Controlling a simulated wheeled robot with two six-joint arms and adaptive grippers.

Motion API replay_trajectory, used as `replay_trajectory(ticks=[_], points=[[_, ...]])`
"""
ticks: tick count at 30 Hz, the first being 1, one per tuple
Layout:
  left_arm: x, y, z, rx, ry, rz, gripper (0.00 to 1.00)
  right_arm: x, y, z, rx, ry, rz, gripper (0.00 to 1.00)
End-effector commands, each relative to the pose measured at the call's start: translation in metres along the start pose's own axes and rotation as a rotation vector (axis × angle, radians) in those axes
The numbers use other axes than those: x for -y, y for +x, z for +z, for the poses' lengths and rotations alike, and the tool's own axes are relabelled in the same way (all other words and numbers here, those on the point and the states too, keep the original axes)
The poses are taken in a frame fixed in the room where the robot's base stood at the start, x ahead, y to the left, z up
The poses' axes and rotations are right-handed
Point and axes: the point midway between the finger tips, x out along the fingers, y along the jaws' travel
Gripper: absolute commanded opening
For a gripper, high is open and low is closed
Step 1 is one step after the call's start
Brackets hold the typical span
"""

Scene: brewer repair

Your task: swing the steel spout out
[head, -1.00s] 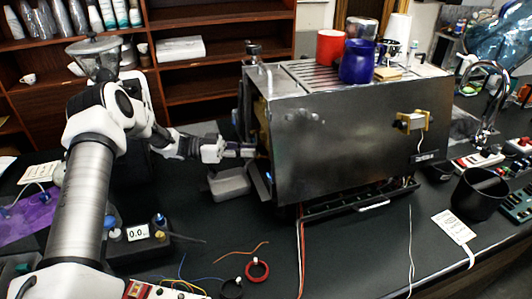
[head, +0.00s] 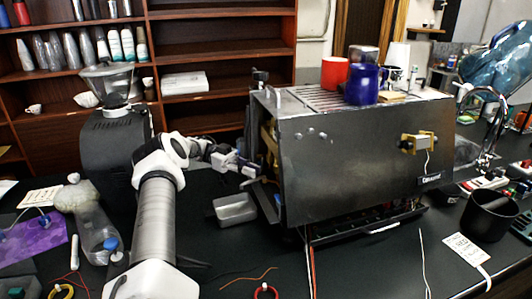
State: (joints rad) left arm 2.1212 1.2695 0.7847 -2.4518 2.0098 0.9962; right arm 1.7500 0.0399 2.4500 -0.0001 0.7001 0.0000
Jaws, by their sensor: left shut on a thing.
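The steel brewer (head: 360,160) stands on the black bench, with its broad side panel facing me and its working face turned left. My left gripper (head: 250,169) reaches in from the left and is at that working face, low beside the panel's edge. It is shut on a small part there, which I take to be the steel spout. The spout itself is too small and too covered by the fingers to make out, and its angle cannot be told. My right gripper is not in view.
A grey tray (head: 235,209) lies on the bench just below my left gripper. A red cup (head: 334,72) and a blue mug (head: 362,85) stand on the brewer's top. A black bin (head: 490,215) stands right.

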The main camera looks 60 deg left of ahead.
Motion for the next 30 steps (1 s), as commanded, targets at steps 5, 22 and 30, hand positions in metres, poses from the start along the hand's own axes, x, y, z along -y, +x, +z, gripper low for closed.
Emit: replay_trajectory(ticks=[5,22,30], points=[[0.000,0.000,-0.001,0.000,0.001,0.000,0.00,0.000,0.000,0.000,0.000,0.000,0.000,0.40],[0.000,0.000,-0.004,-0.002,0.003,-0.001,0.23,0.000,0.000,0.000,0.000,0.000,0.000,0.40],[0.000,0.000,-0.039,-0.006,0.010,0.000,0.23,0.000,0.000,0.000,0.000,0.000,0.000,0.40]])
